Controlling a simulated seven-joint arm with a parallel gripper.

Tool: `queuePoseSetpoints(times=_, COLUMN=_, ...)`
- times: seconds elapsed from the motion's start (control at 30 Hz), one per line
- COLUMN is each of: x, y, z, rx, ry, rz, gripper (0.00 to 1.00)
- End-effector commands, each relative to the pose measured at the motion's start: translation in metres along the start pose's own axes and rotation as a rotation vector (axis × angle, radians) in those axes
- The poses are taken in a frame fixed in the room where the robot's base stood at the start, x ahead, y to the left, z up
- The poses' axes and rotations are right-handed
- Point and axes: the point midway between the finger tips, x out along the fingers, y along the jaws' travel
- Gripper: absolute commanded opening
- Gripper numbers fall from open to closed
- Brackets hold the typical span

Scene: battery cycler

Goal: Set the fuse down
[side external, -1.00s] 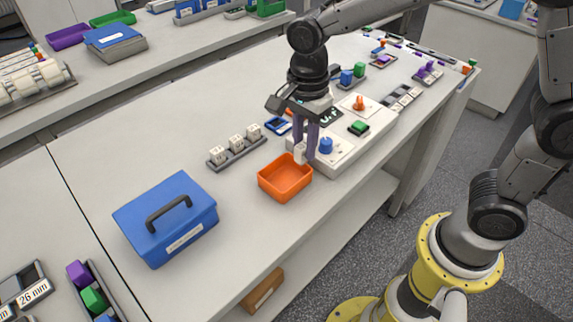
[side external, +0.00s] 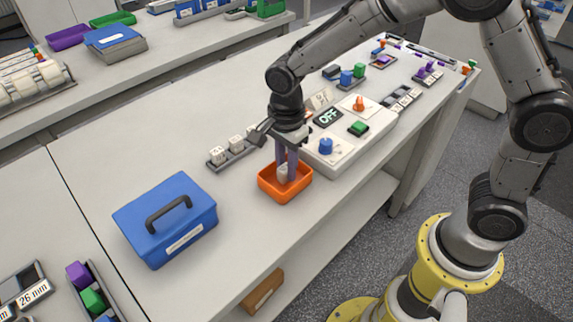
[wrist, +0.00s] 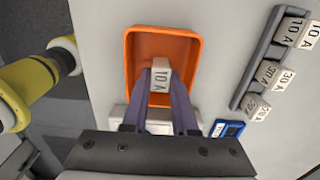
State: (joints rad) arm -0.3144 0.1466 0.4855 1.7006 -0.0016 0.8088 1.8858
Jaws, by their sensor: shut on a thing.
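The fuse is a small white block, and it shows between my fingers in the side view (side external: 282,173). In the wrist view the tray's orange rim (wrist: 128,60) surrounds the fuse. I cannot tell whether the fuse touches the tray floor.
A grey rack (side external: 236,156) of white fuses stands behind the tray. A blue toolbox (side external: 165,216) stands at left.

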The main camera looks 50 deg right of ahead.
Motion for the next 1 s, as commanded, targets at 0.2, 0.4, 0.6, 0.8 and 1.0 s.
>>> queuePoseSetpoints(times=0.2, x=0.003, y=0.0, z=0.0, rx=0.0, ry=0.0, rz=0.001, gripper=0.41)
queuePoseSetpoints(times=0.4, x=0.003, y=0.0, z=0.0, rx=0.0, ry=0.0, rz=0.001, gripper=0.56)
queuePoseSetpoints(times=0.6, x=0.002, y=0.0, z=0.0, rx=0.0, ry=0.0, rz=0.0, gripper=0.56)
queuePoseSetpoints(times=0.8, x=-0.019, y=-0.001, z=0.0, rx=0.0, ry=-0.001, rz=-0.004, gripper=0.56)
queuePoseSetpoints(times=1.0, x=-0.061, y=-0.001, z=0.0, rx=0.0, ry=-0.002, rz=-0.006, gripper=0.56)
